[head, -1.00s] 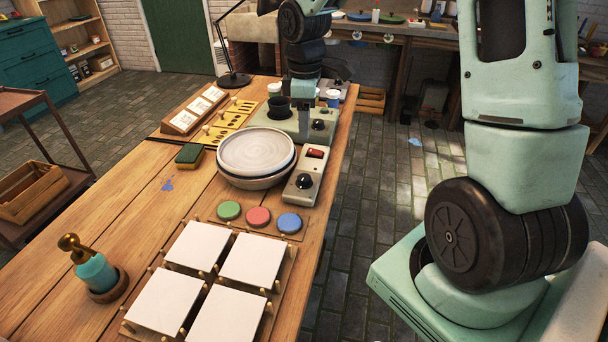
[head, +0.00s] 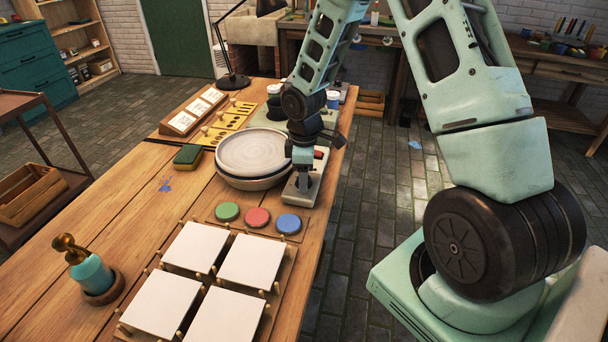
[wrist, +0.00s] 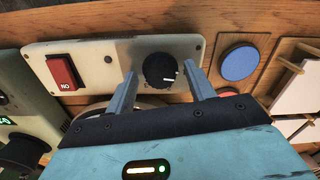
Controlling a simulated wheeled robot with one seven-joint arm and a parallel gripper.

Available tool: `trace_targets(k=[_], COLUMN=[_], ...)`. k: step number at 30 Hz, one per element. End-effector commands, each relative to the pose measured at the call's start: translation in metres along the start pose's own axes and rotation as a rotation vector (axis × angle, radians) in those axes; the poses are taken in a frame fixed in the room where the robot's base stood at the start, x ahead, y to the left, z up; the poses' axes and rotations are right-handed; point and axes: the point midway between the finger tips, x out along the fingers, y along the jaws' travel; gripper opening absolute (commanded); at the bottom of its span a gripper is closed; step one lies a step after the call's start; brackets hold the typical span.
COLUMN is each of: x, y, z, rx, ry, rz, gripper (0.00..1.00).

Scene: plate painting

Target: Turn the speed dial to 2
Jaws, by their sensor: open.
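The speed dial (wrist: 160,69) is a round black knob with a white mark, set on a pale control box (wrist: 100,64). In the wrist view the white mark sits at the lower right of the knob; the scale around it is too small to read. My gripper (wrist: 163,76) is open, with one finger on each side of the dial in this view. I cannot tell whether the fingers touch it. In the head view my gripper (head: 303,182) is over the near end of the control box (head: 296,200) and hides most of the dial.
A red rocker switch (wrist: 62,72) is on the same box. A pale round plate (head: 252,150) stands close on the left. Green, red and blue discs (head: 288,224) and white tiles (head: 247,260) lie nearer. A green sponge (head: 188,155) lies farther left.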

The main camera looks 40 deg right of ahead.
Motion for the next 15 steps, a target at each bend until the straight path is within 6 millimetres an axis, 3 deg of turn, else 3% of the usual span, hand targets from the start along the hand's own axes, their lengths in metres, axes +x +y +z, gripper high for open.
trace_targets(k=[8,12,15], x=[0.0008,0.0007,0.0007], y=[0.0001,0.0001,0.0], z=[0.0,0.0001,0.0001], rx=[0.0,0.0,0.0], ry=[0.0,0.0,0.0], rz=[0.0,0.0,0.0], gripper=[0.51,0.12,0.09])
